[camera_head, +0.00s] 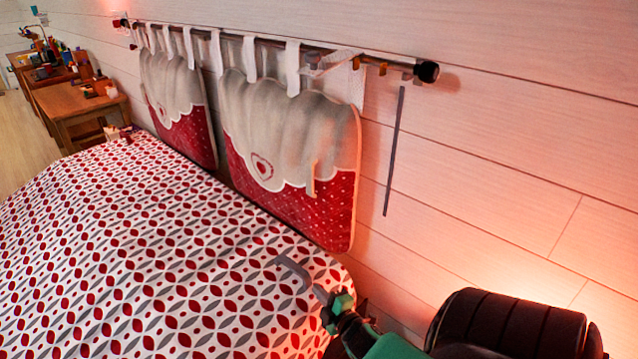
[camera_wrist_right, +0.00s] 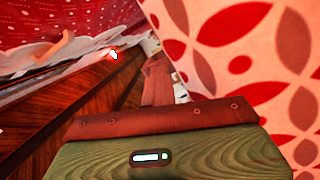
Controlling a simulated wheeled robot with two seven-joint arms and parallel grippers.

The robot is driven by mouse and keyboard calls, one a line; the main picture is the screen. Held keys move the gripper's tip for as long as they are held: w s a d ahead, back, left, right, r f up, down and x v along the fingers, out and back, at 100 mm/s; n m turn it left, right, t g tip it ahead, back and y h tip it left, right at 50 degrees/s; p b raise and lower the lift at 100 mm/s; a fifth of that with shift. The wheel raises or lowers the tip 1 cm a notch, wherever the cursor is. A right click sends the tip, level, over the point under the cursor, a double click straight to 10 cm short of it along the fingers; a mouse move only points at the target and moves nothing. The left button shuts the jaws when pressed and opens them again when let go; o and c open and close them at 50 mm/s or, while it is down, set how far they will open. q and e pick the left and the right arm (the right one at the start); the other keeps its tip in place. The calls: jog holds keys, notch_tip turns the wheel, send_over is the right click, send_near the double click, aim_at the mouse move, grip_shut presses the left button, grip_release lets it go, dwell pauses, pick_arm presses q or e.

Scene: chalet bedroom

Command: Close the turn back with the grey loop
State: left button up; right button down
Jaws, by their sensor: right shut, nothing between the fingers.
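A thin grey bent strip (camera_head: 292,268), which looks like the grey loop, shows at the near right corner of the patterned bedcover (camera_head: 150,240). I cannot tell whether it is attached to the cover. My right gripper (camera_head: 321,293) is shut and empty, close to the strip's lower end; I cannot tell whether they touch. The wrist view shows the red-and-white cover (camera_wrist_right: 240,60) rising at the right, beside my gripper (camera_wrist_right: 158,85). I cannot make out a separate turn back with certainty. My left gripper is not in view.
Two red-and-grey padded cushions (camera_head: 290,125) hang from a dark rail (camera_head: 340,57) on the plank wall. A straight grey strip (camera_head: 394,150) hangs on the wall to their right. Wooden desks (camera_head: 75,103) stand at the far left. Dark wood (camera_wrist_right: 70,100) lies left of my gripper in the wrist view.

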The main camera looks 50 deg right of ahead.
jog(key=shift+s+a+f, duration=0.1)
jog(key=shift+s+f, duration=0.1)
jog(key=shift+f, duration=0.3)
jog(key=r+b+v, duration=0.1)
jog(key=v, duration=1.2)
jog(key=shift+s, duration=0.15)
